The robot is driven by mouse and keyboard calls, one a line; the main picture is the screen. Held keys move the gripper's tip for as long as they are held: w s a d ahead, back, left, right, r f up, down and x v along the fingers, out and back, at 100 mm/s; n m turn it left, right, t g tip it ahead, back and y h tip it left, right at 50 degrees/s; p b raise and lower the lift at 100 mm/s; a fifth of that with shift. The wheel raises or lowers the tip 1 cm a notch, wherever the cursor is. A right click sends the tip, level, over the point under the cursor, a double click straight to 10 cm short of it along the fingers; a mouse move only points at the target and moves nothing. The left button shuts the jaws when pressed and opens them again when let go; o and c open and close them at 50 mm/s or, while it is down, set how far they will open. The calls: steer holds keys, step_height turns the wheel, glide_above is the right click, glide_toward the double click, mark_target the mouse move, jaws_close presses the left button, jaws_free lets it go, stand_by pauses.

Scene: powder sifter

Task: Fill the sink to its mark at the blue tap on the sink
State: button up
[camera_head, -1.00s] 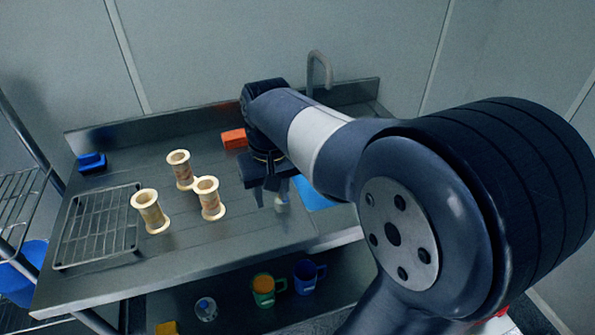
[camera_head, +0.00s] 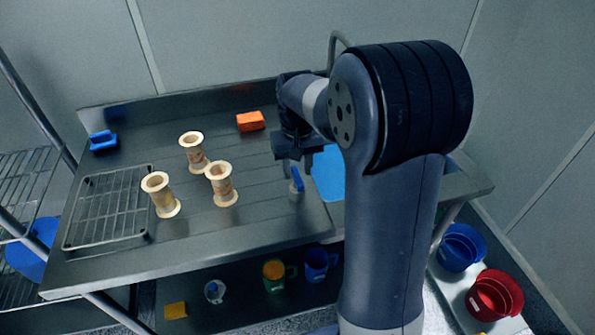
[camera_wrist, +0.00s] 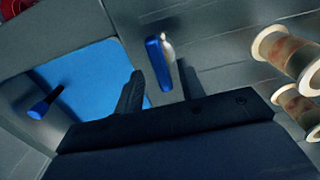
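The sink shows as a bright blue area (camera_head: 330,172) in the counter, partly behind my arm; it also shows in the wrist view (camera_wrist: 95,72). A blue lever on a pale grey base (camera_head: 297,180) stands at the sink's left side. In the wrist view this lever (camera_wrist: 158,64) appears between my fingers, beyond their tips. A second blue-ended handle with a dark stem (camera_wrist: 42,106) lies over the sink's far side there. I cannot tell which is the tap. My gripper (camera_head: 300,160) is open and empty above the lever; its fingers (camera_wrist: 158,72) are apart.
Several cream spools (camera_head: 222,184) stand left of my gripper. An orange block (camera_head: 250,121), a blue object (camera_head: 103,141) and a wire rack (camera_head: 108,206) are on the counter. A grey spout (camera_head: 338,42) rises behind my arm. Mugs (camera_head: 316,264) are below; buckets (camera_head: 494,294) sit at right.

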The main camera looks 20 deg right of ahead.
steer(key=shift+f, duration=0.95)
jaws_close()
